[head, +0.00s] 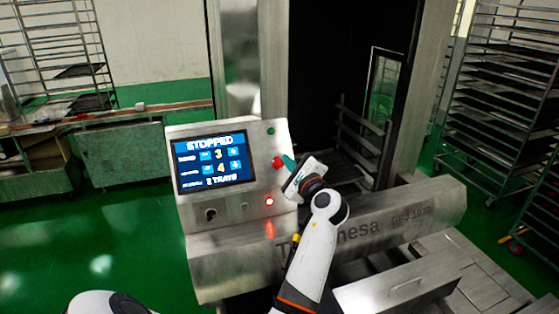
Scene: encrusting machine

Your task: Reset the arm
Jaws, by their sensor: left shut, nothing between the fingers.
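My left gripper (287,163) is in front of the machine's control panel, at the end of my white arm. It is shut, with nothing seen between its fingers. Its teal tips are right beside the red button (277,163) on the panel's right side; I cannot tell whether they touch it. The panel's screen (214,162) reads "STOPPED", with the numbers 3 and 4 and "2 TRAYS" below. A red light (269,201) glows under the button. My right gripper is not in view.
The steel machine body (410,213) lies behind and below my arm, with a drawer-like box (396,284) at the front. A dark opening with rails stands behind. Tray racks (505,85) stand at the right, another rack (65,45) at the left. Green floor (90,240) is clear at left.

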